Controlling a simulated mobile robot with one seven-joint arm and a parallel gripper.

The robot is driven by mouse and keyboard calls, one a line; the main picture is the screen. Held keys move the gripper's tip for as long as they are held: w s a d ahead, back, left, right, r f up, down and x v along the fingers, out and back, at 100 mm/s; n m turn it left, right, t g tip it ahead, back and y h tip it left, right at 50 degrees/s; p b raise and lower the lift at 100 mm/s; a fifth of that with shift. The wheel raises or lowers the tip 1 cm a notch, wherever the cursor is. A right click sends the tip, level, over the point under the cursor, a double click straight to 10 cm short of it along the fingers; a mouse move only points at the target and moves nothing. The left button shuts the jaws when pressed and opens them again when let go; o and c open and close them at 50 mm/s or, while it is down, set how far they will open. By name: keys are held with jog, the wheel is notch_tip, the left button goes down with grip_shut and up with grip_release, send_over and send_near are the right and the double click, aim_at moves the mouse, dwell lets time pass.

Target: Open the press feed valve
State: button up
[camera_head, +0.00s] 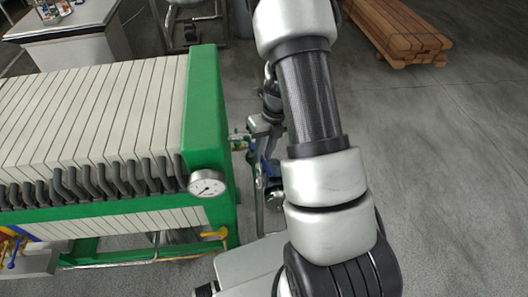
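The filter press (205,110) fills the left half, with a green frame and a row of pale plates. A small fitting (239,142) with green and yellowish parts projects from the right side of its green end; I cannot tell whether it is the feed valve. A blue part (268,165) shows just right of it, partly hidden behind my arm. My arm crosses the right of centre. Grey and dark parts beside it, close to the fitting, look like my gripper (256,133). Its fingers are too small and covered to read, and contact with the fitting is unclear.
A round gauge (207,183) sits on the press's near corner, beside a row of dark curved hoses (110,180). A yellow fitting (219,234) is low on the frame. A bench (70,45) stands back left, stacked timber (400,35) back right. The right floor is clear.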

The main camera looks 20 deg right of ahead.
jog(key=shift+o, duration=0.8)
jog(key=d+r+p, duration=0.1)
jog(key=d+r, duration=0.2)
jog(key=r, duration=1.4)
jog(key=shift+d+p, duration=0.2)
jog(key=shift+p, duration=0.2)
jog(key=shift+w, duration=0.15)
